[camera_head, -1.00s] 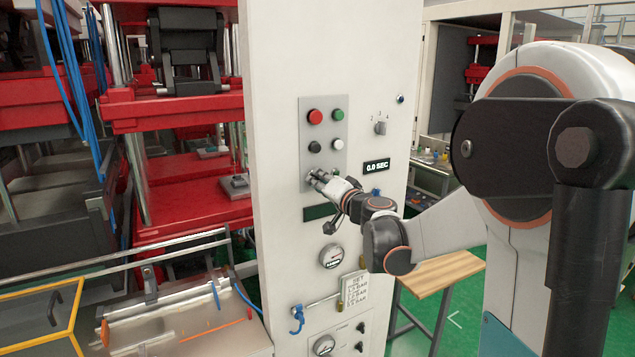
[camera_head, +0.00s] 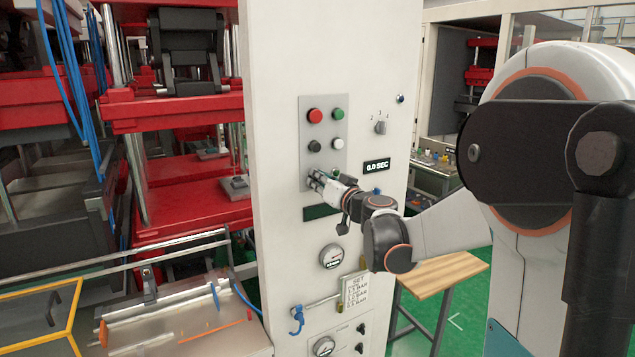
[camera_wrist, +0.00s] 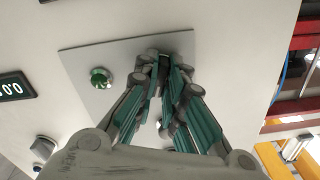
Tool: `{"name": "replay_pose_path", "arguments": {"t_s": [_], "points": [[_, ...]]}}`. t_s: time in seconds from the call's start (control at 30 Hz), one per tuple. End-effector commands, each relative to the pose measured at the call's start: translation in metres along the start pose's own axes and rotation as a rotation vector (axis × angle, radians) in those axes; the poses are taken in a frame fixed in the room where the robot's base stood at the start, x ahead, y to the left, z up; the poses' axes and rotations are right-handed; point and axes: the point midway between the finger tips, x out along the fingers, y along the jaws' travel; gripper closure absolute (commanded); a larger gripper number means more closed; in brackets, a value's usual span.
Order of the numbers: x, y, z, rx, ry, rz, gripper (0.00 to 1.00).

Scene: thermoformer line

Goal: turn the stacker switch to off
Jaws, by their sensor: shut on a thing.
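My gripper (camera_head: 315,181) is at the lower part of the grey control panel (camera_head: 307,128) on the white cabinet. It also shows in the wrist view (camera_wrist: 165,72), with its green-sided fingers closed in against the panel. The fingers are shut on a small dark part, taken to be the stacker switch. The fingers hide most of it, so its pointer and labels cannot be read. Above my gripper, the panel has a red button (camera_head: 315,116), a green button (camera_head: 338,114), a black button (camera_head: 314,146) and a white button (camera_head: 338,144).
A numbered grey knob (camera_head: 380,128) and a 0.0 SEC display (camera_head: 376,166) sit right of the panel. A gauge (camera_head: 332,257) and a hanging tag (camera_head: 355,291) are below. Red press frames (camera_head: 180,110) stand left, a wooden-topped table (camera_head: 440,272) right.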

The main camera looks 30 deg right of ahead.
Motion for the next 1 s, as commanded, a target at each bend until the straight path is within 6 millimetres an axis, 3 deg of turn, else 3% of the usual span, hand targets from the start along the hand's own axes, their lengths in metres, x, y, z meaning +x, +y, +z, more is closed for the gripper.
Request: {"name": "replay_pose_path", "arguments": {"t_s": [0.27, 0.53, 0.97, 1.0], "points": [[-0.0002, 0.0003, 0.0002, -0.014, 0.000, 0.001, 1.00], [-0.0002, 0.0005, 0.0005, -0.225, 0.000, 0.001, 1.00], [0.0000, 0.0006, 0.0004, -0.322, 0.000, 0.001, 1.00], [0.0000, 0.0005, 0.0000, -0.316, 0.000, 0.001, 0.81]]}}
